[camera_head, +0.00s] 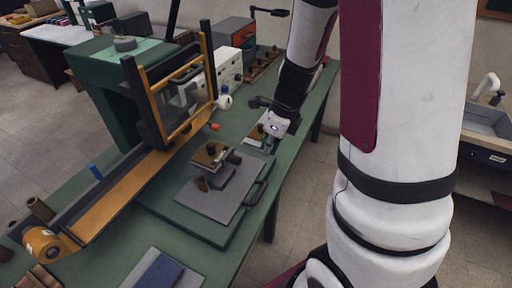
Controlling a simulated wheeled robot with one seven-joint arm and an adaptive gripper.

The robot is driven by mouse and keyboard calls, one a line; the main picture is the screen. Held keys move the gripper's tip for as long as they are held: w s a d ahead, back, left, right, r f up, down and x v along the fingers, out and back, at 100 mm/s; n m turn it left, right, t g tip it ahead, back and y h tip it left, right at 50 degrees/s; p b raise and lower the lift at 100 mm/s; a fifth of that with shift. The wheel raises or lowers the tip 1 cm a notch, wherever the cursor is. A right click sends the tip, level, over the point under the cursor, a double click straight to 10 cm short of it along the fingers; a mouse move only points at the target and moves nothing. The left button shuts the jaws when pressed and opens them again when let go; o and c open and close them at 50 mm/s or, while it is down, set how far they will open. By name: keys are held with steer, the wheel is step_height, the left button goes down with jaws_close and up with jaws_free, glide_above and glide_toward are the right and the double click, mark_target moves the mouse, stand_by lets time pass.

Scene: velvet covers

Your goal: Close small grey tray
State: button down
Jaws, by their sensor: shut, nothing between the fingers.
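A small grey tray (205,208) with a flat top and a dark handle on its right side lies at the middle of the green workbench (105,178), near its right edge. Small brown and grey blocks (215,155) stand on the tray's far part. My gripper (268,147) is at the end of the white arm, beyond the tray's far right corner and close to the bench surface. Its fingers are small in view and look shut and empty. I cannot tell whether they touch anything.
A machine with a yellow-framed guard (172,85) and a yellow conveyor strip (120,200) stand left of the tray. A white box (228,66) is at the back. A blue and grey pad (160,270) lies at the front. Open floor is right of the bench.

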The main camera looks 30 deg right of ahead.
mark_target(234, 158)
steer(key=w+a+f, duration=0.3)
steer(key=w+f, duration=0.2)
steer(key=f, duration=0.3)
steer(key=shift+a+f, duration=0.25)
steer(key=shift+f, duration=0.1)
steer(key=shift+w, duration=0.15)
steer(key=shift+w+a+b, duration=0.3)
steer(key=shift+w+a, duration=0.4)
steer(key=shift+w, duration=0.3)
steer(key=shift+w+a+b, duration=0.3)
steer(key=shift+w+a, duration=0.35)
steer(key=shift+w, duration=0.35)
